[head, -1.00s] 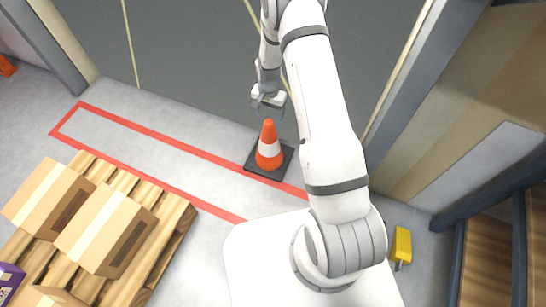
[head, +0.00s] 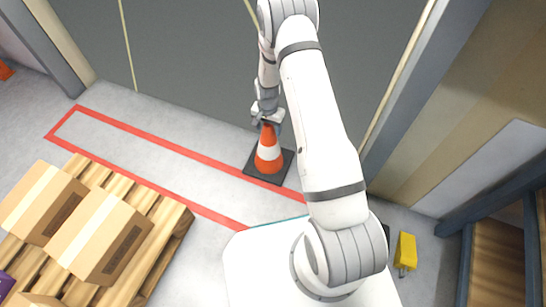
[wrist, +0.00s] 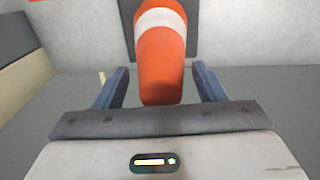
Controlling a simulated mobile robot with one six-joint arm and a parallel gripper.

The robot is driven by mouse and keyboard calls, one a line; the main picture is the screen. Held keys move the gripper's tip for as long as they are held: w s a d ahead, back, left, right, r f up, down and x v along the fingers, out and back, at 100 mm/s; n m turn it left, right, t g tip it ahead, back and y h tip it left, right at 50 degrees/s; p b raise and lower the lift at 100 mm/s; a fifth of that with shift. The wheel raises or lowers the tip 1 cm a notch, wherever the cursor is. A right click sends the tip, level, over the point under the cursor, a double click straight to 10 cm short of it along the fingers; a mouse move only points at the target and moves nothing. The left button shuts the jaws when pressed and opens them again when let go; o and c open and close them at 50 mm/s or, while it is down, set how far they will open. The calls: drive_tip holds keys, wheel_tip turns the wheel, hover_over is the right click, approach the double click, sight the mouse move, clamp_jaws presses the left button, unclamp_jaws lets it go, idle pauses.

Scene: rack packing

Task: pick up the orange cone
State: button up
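My gripper (head: 268,121) is at the top of the cone in the head view. In the wrist view the cone (wrist: 162,62) rises between the two blue-grey fingers of my gripper (wrist: 160,88). The fingers stand apart, with visible gaps on both sides of the cone tip. The gripper is open and holds nothing. The far part of the cone's base is cut off in the wrist view.
A wooden pallet (head: 174,222) with cardboard boxes (head: 98,235) stands at the left. A yellow object (head: 404,250) lies at the right near wooden shelving (head: 492,262). A dark doorway (head: 190,70) is behind the cone. The floor left of the cone is clear.

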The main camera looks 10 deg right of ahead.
clamp_jaws()
idle(0.5)
